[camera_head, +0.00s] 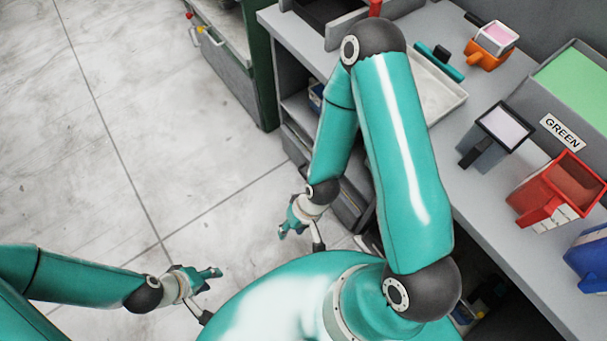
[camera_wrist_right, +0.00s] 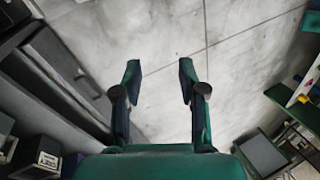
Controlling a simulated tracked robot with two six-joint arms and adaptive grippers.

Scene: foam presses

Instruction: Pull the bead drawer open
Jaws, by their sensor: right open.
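A grey drawer unit (camera_head: 350,207) sits low under the bench, partly hidden behind my right forearm. I see no label that marks the bead drawer, and I cannot tell how far any drawer is out. In the right wrist view, long grey fronts (camera_wrist_right: 68,68) run along the left side. My right gripper (camera_head: 292,230) hangs beside the drawer unit, over the floor. In its wrist view, its two fingers (camera_wrist_right: 160,78) are apart with only floor between them. My left gripper (camera_head: 208,292) is over the floor at lower left, away from the bench; its fingers are small.
On the bench stand a red bin (camera_head: 558,190), a blue bin (camera_head: 588,258), a dark grey scoop-like holder (camera_head: 495,137) and a crate labelled GREEN (camera_head: 559,128). A green-framed cabinet (camera_head: 258,62) stands at the back. The floor (camera_head: 130,130) at left is clear.

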